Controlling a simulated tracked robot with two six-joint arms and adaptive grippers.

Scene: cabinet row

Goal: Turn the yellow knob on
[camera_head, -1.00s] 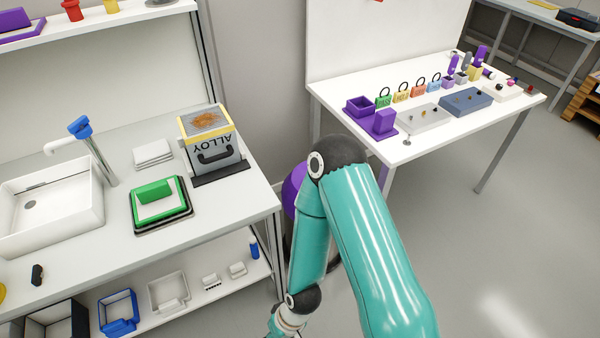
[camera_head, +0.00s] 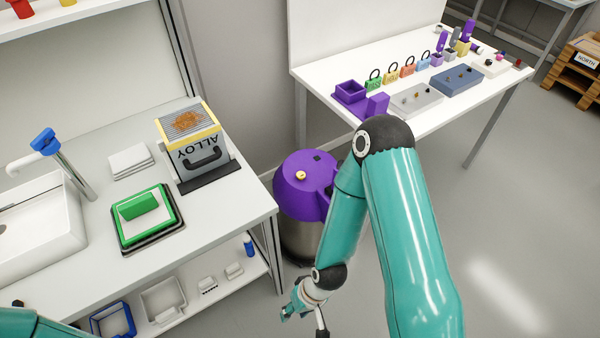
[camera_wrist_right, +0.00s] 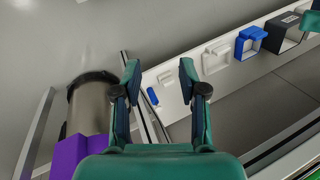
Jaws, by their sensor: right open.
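A small yellow knob (camera_head: 300,175) sits on the purple lid (camera_head: 303,196) of a steel drum (camera_head: 301,240), between the counter and the white table in the head view. The lid's right part is hidden behind my right arm. My right gripper (camera_head: 306,314) is low in front of the drum, apart from the knob, and only partly visible there. In the right wrist view my right gripper (camera_wrist_right: 159,72) is open with nothing between its fingers. The drum (camera_wrist_right: 92,104) and a purple part show at left there; the knob does not. My left gripper is out of view.
The counter at left holds a sink (camera_head: 35,222), a green block on a tray (camera_head: 150,244) and an ALLOY box (camera_head: 191,156). A lower shelf holds small bins (camera_head: 163,299). The white table (camera_head: 425,128) carries padlocks and boxes. Floor at right is clear.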

